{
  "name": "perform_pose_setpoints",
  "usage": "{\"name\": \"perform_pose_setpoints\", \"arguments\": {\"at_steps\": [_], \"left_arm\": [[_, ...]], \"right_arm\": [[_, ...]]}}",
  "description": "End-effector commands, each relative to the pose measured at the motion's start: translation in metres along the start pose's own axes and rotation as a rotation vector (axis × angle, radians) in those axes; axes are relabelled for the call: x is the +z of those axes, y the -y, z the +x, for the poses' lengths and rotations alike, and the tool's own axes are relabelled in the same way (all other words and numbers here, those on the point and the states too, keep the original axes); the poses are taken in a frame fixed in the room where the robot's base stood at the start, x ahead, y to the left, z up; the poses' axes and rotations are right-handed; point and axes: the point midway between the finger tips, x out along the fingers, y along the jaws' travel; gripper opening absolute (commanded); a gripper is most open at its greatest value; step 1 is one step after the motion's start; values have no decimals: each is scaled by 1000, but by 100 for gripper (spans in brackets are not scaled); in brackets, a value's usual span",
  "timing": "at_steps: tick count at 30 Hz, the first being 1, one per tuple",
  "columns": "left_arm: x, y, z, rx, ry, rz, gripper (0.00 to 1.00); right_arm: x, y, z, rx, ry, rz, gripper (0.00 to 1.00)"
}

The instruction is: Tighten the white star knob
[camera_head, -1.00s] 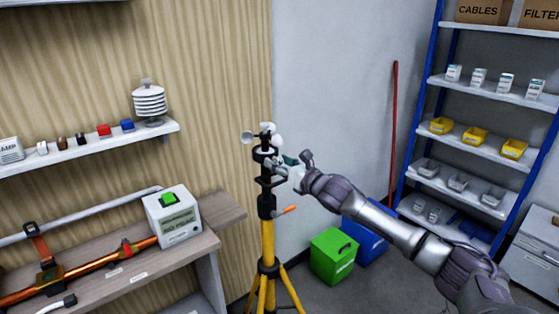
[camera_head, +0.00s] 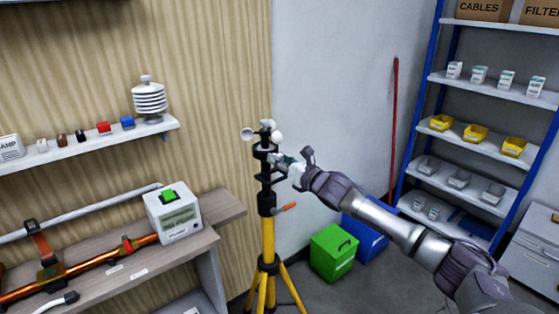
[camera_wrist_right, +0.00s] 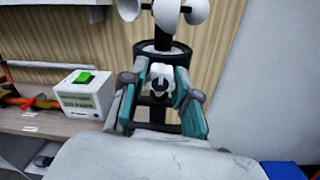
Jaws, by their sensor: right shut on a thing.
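The white star knob (camera_wrist_right: 159,80) shows in the right wrist view, on the front of the black clamp (camera_wrist_right: 150,48) below the anemometer cups (camera_wrist_right: 165,12). My right gripper (camera_wrist_right: 160,92) has its teal fingers on both sides of the knob and is shut on it. In the head view my right gripper (camera_head: 284,162) reaches the clamp at the top of the yellow tripod (camera_head: 268,235) from the right. The knob is mostly hidden there by the fingers. The anemometer (camera_head: 264,134) stands upright on top. My left gripper is not in view.
A bench (camera_head: 215,213) with a white box with a green button (camera_head: 173,213) stands left of the tripod. A green bin (camera_head: 333,251) and a blue bin (camera_head: 366,232) stand on the floor behind. A blue-framed shelf (camera_head: 470,150) stands at the right.

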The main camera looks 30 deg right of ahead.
Motion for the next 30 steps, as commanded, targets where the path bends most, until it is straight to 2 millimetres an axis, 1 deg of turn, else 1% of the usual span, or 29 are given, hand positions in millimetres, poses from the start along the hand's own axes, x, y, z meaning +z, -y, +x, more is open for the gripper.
{"name": "perform_pose_setpoints", "arguments": {"at_steps": [8,30], "left_arm": [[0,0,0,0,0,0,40],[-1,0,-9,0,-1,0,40]], "right_arm": [[0,0,0,1,8,200,0],[2,-2,0,5,35,902,0]]}}
